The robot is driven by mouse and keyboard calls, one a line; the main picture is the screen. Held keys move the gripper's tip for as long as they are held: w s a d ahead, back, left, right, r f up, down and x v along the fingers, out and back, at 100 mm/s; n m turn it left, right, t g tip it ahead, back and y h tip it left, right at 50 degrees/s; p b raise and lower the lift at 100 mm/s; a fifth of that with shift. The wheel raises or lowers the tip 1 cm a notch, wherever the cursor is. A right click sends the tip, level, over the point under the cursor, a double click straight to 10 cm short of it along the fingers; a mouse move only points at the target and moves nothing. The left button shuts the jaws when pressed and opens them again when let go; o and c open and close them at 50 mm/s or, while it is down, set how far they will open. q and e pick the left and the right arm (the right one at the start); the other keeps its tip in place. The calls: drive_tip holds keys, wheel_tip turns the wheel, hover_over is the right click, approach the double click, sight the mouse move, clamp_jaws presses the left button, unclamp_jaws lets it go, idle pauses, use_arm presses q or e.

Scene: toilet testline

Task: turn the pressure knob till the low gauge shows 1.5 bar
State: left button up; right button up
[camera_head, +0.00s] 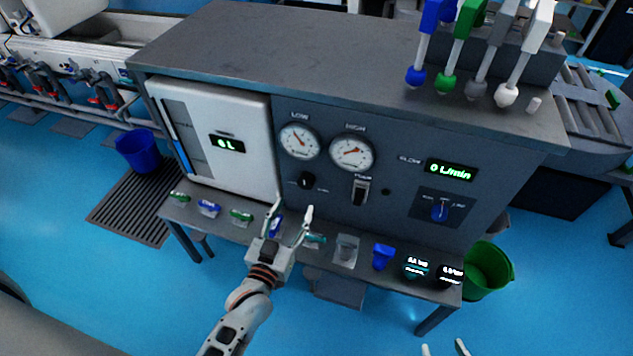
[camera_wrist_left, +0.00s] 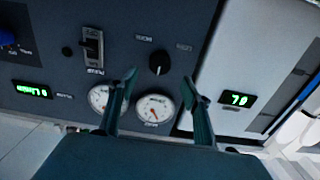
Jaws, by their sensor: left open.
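The pressure knob (camera_head: 306,180) is a small black knob on the dark grey panel, below the gauges. The low gauge (camera_head: 299,141) is the round white dial at left; its needle shows, but its numbers are too small to read. My left gripper (camera_head: 292,212) is open and empty, below and in front of the knob. In the left wrist view, which is upside down, the knob (camera_wrist_left: 159,62) lies just beyond the open left fingertips (camera_wrist_left: 160,84), apart from them. The low gauge (camera_wrist_left: 154,108) shows between the fingers. My right gripper (camera_head: 444,348) is open at the bottom edge, mostly out of frame.
The high gauge (camera_head: 352,153) and a rocker switch (camera_head: 360,191) are right of the knob. A white box (camera_head: 215,140) with a green display stands left. Below, a shelf holds several small items, including a blue cup (camera_head: 382,256). A blue selector knob (camera_head: 439,211) sits at right.

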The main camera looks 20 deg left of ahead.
sight(304, 184)
use_arm(q)
drive_tip(key=w+b, duration=0.1)
drive_tip(key=w, duration=0.6)
drive_tip(key=shift+d, duration=0.15)
drive_tip(key=shift+w, duration=0.45)
drive_tip(key=shift+r, duration=0.1)
drive_tip(key=c, duration=1.1)
